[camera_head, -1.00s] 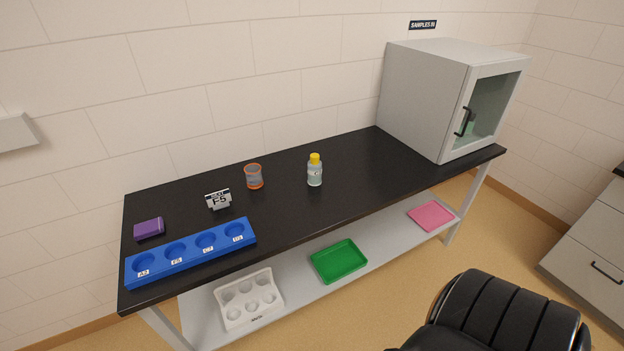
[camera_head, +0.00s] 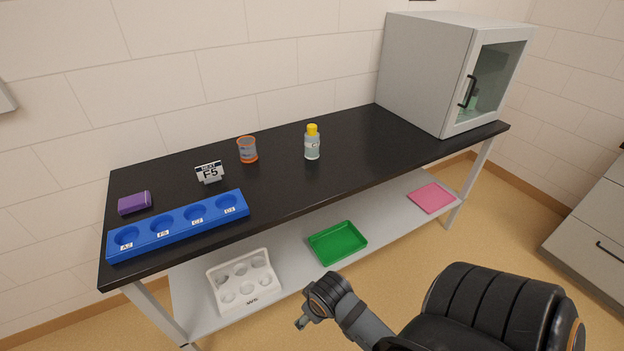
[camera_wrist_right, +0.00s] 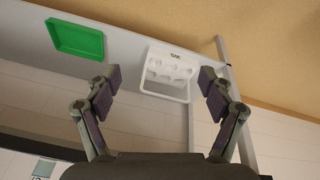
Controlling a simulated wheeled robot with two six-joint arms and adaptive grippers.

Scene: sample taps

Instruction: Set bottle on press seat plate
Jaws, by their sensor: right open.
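A bottle (camera_head: 312,144) with a yellow cap and pale label stands upright on the black table, right of an orange-rimmed beaker. No press or seat plate can be made out in these views. My right gripper (camera_head: 303,322) is in front of the table, below its top and far from the bottle. In the right wrist view my right gripper (camera_wrist_right: 160,78) has its fingers spread wide with nothing between them. My left gripper is not in view.
A grey cabinet (camera_head: 425,70) stands right. The lower shelf holds a white rack (camera_head: 242,281), green tray (camera_head: 337,241) and pink tray (camera_head: 432,197).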

